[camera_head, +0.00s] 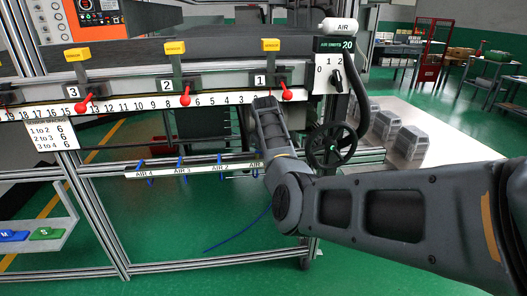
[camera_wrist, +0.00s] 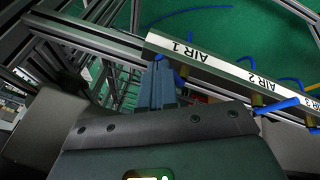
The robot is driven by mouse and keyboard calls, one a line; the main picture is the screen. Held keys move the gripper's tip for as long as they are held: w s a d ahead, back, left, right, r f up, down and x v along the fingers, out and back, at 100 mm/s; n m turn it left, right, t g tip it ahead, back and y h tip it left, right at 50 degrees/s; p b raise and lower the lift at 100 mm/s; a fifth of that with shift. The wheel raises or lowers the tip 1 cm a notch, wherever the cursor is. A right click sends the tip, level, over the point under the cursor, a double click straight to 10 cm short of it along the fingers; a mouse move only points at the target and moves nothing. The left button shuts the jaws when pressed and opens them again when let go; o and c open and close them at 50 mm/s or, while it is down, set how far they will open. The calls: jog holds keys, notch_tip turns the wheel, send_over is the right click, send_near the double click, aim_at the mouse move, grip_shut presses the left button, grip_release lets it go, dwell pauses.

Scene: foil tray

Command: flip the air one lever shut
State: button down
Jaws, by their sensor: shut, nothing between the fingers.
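The air one valve sits under the AIR 1 label (camera_wrist: 178,46) on the white-labelled rail. In the wrist view my gripper (camera_wrist: 160,75) is shut and empty, its blue-grey fingers upright against the picture of the rail just below that label. A bit of blue (camera_wrist: 181,77) shows right beside the fingers; whether it is the air one lever or its hose I cannot tell. My gripper hides most of the valve, so the lever's angle is unclear. In the head view my forearm covers the gripper and the rail's right end.
The rail (camera_head: 200,168) also carries AIR 2, AIR 3 and AIR 4, each with blue parts. A blue lever (camera_wrist: 281,105) sticks out by AIR 2 and AIR 3. A black handwheel (camera_head: 332,145) stands right of my arm. Red-knobbed levers (camera_head: 287,94) line the beam above.

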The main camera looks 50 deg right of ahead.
jog(key=shift+d, duration=0.7)
dwell(1.6)
jog(key=shift+b, duration=0.3)
jog(key=shift+w+a+b, duration=0.3)
jog(key=shift+w+b, duration=0.15)
jog(key=shift+w, duration=0.35)
